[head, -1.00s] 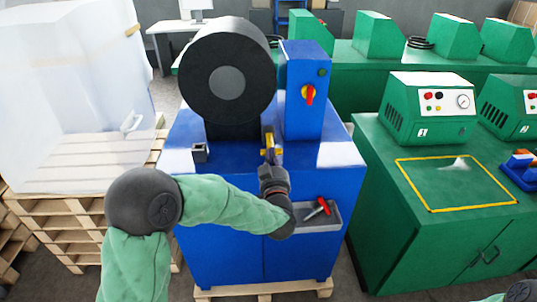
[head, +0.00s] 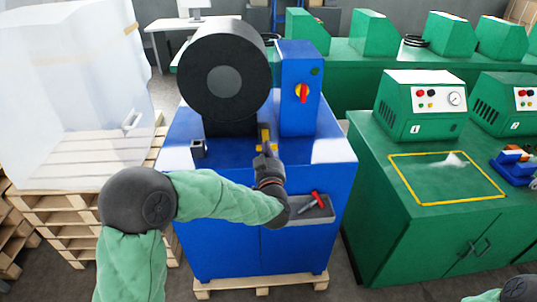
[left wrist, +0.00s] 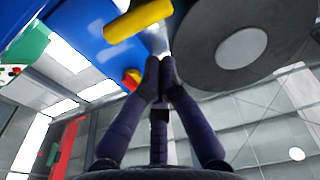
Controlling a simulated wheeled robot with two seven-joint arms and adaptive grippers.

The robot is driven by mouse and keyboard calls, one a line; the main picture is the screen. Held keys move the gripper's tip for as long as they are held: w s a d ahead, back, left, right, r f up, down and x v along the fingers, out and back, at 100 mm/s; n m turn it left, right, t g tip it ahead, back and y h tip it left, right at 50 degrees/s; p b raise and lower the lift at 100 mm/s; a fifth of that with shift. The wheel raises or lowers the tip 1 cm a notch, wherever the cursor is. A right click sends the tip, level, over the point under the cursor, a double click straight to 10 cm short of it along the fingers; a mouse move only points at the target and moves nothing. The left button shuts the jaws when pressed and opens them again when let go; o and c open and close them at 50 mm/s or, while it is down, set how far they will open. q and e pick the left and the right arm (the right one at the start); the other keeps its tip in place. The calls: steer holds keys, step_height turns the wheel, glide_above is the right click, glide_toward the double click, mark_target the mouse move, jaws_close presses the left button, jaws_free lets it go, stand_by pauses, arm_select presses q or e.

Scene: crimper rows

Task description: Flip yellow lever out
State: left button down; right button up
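The yellow lever (head: 264,133) is on the blue machine (head: 225,235), just right of the big black disc's base. In the left wrist view the yellow lever (left wrist: 138,20) is a thick bar slanting at the top, beside the grey-centred disc. My left gripper (head: 265,150) is just in front of the lever and hides its lower part in the head view. In the left wrist view its fingers (left wrist: 160,68) meet at the tips, with nothing seen between them. The tips point just past the lever's right end; I cannot tell whether they touch it. My right gripper is out of view.
The black disc (head: 226,80) stands left of the lever, and a blue box with a red-and-yellow switch (head: 302,92) stands right. A grey tray (head: 325,214) holding a red-handled tool is on the front. Green benches (head: 430,215) are at right, a wrapped pallet load (head: 75,90) at left.

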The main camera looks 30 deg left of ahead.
arm_select(q)
steer(key=s+d+f, duration=0.4)
steer(key=s+f, duration=0.2)
steer(key=f, duration=0.1)
steer(key=shift+p, duration=0.45)
steer(key=shift+s, duration=0.15)
